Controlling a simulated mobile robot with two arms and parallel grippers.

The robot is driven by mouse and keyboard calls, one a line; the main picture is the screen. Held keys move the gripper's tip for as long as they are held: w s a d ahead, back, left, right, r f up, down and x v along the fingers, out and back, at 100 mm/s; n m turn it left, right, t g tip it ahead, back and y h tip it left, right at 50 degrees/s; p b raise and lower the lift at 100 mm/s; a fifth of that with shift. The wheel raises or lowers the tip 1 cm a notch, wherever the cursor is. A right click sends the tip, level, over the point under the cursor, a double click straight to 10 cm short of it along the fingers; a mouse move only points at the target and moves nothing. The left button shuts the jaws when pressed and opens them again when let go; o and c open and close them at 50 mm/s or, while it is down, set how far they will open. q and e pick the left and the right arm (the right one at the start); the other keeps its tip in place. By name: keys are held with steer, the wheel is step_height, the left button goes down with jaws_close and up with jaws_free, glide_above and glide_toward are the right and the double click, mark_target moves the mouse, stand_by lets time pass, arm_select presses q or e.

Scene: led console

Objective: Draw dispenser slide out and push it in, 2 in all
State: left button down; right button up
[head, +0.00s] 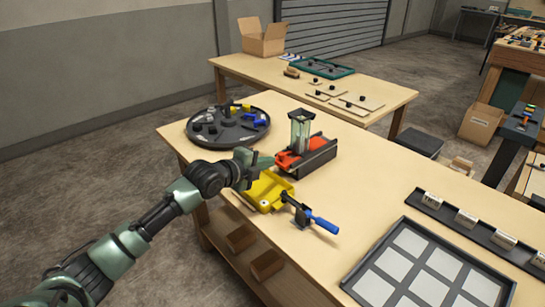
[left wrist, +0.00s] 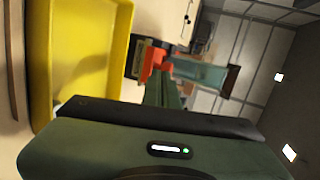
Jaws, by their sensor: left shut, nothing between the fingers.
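The dispenser stands on the bench in the head view, with a dark base (head: 318,158), a red slide (head: 287,160) and a clear upright tower (head: 301,130). The red slide shows at the base's left end, and it also shows in the left wrist view (left wrist: 156,58) beyond my fingers, beside the clear tower (left wrist: 205,76). My left gripper (head: 269,161) is shut and empty, at the slide's near left end. I cannot tell whether the fingertips touch it. A yellow tray (head: 264,192) lies just below the gripper and fills the left of the wrist view (left wrist: 78,60). My right gripper is out of view.
A round dark tray (head: 228,140) with several small parts stands behind and left. A blue-handled tool (head: 318,221) lies by the yellow tray. A dark-framed panel tray (head: 352,280) and a labelled rail (head: 465,217) lie at right. The bench middle is clear.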

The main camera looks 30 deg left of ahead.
mark_target(281, 157)
arm_select(q)
steer(key=shift+w+d, duration=0.2)
steer(key=shift+w, duration=0.45)
steer(key=shift+w+d, duration=0.15)
steer(key=shift+w, duration=0.45)
steer(key=w, duration=0.1)
steer(key=w+d+b, duration=0.1)
steer(key=w, duration=0.1)
steer(key=shift+w+d, duration=0.1)
steer(key=shift+r, duration=0.15)
